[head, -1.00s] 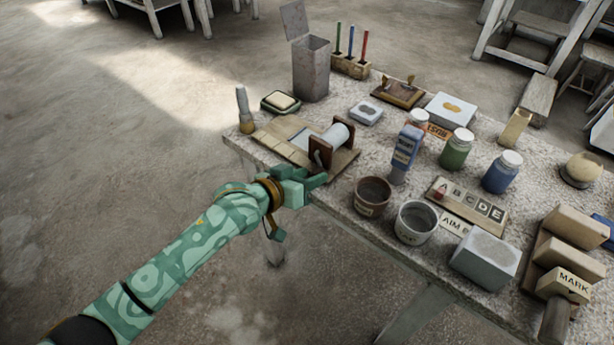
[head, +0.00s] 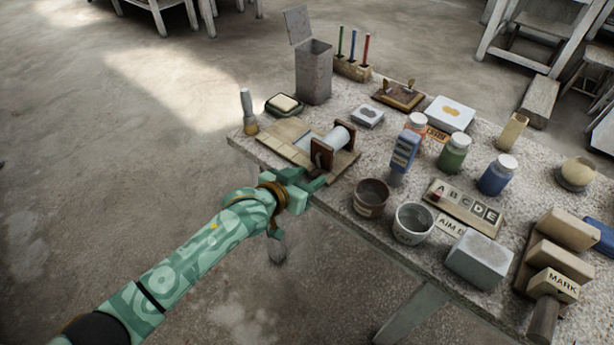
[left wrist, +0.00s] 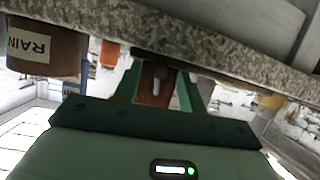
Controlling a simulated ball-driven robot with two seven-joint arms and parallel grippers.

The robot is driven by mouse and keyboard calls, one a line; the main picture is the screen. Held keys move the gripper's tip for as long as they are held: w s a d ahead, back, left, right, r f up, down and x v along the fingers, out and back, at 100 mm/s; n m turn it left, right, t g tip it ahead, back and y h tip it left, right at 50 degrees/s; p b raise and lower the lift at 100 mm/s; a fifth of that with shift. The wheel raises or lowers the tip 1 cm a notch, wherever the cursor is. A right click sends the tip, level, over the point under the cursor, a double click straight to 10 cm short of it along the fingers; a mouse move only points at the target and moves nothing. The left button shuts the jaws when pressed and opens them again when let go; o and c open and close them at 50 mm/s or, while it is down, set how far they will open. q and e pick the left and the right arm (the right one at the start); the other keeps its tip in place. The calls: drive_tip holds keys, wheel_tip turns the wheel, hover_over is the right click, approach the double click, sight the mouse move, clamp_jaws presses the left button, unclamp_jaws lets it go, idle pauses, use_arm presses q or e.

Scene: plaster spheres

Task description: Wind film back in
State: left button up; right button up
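The film roll (head: 338,137) is a pale cylinder between brown wooden end plates (head: 322,153) on a wooden board near the table's left corner. A strip of pale film (head: 303,139) lies beside it on the board. My left gripper (head: 314,180) is at the table edge, just in front of the near end plate. In the left wrist view its green fingers (left wrist: 165,82) are spread apart. A brown piece (left wrist: 153,84) with a pale metal crank-like part shows between them. I cannot tell whether the fingers touch it. My right gripper is out of view.
The speckled table edge (left wrist: 215,55) crosses just above the fingers in the left wrist view. A brown pot (head: 370,197) and a grey pot (head: 413,222) stand to the right. A tall grey bin (head: 313,72) stands behind. Open floor lies left.

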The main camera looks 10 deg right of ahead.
use_arm(q)
drive_tip(key=shift+s+a+r+p, duration=0.2)
drive_tip(key=shift+a+r+p, duration=0.05)
drive_tip(key=shift+p, duration=0.05)
drive_tip(key=p+v, duration=0.6)
drive_tip(key=v, duration=0.9)
drive_tip(key=shift+s+a, duration=0.15)
drive_tip(key=shift+s, duration=0.1)
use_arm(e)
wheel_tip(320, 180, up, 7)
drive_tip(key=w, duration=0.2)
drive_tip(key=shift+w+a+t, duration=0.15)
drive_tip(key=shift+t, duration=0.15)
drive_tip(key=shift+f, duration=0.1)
